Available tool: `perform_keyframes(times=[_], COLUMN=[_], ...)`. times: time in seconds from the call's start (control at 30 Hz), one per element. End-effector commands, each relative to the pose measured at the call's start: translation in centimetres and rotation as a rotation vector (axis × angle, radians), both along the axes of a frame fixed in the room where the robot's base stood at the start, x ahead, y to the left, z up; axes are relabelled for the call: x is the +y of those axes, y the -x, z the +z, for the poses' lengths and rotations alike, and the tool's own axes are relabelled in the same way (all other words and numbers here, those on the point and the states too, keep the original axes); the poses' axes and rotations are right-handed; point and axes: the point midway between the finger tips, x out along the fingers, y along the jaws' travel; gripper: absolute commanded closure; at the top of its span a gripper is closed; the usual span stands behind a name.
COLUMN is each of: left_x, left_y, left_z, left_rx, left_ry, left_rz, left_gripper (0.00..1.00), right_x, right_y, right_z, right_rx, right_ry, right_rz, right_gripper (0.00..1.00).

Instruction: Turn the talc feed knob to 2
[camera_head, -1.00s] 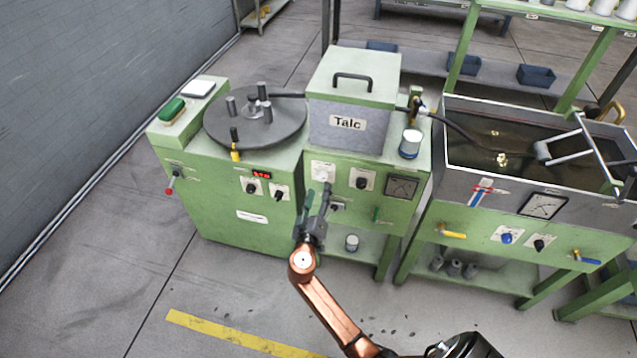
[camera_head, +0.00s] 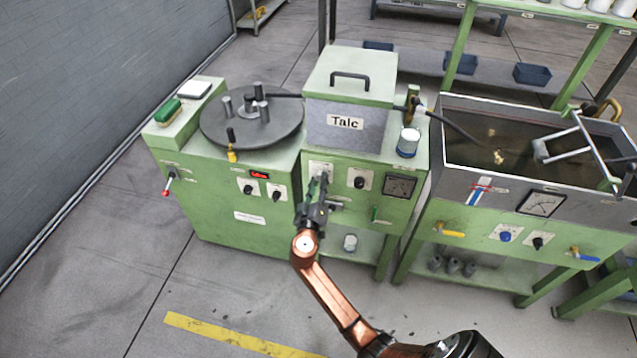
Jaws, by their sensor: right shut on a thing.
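The grey talc box (camera_head: 346,126) with its green lid and "Talc" label stands on a green cabinet. On the cabinet front below it, a white dial plate (camera_head: 321,167) sits upper left. My right gripper (camera_head: 319,182) reaches up from below in front of this plate and is shut on its knob. The gripper hides the knob, so I cannot read its setting. A second black knob (camera_head: 360,183) on a white plate is to the right, apart from the gripper. My left gripper is not in view.
A water tank (camera_head: 472,180) stands to the right. The floor in front is clear.

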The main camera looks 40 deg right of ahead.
Motion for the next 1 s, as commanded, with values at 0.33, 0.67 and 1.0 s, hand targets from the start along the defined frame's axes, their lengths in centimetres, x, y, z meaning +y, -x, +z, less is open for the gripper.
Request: perform_keyframes(times=[0.33,0.67,1.0], left_x=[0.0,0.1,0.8], left_y=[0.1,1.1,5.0], left_z=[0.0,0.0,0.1], left_rx=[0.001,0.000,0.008], left_ry=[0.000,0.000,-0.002], left_rz=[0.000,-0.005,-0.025], left_gripper=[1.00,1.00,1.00], right_x=[0.0,0.0,0.0], right_y=[0.0,0.0,0.0], right_z=[0.0,0.1,0.4], right_rx=[0.000,0.061,0.254], right_ry=[0.000,0.052,0.217], right_rz=[0.001,0.001,0.000], right_gripper=[0.98,0.98,0.98])
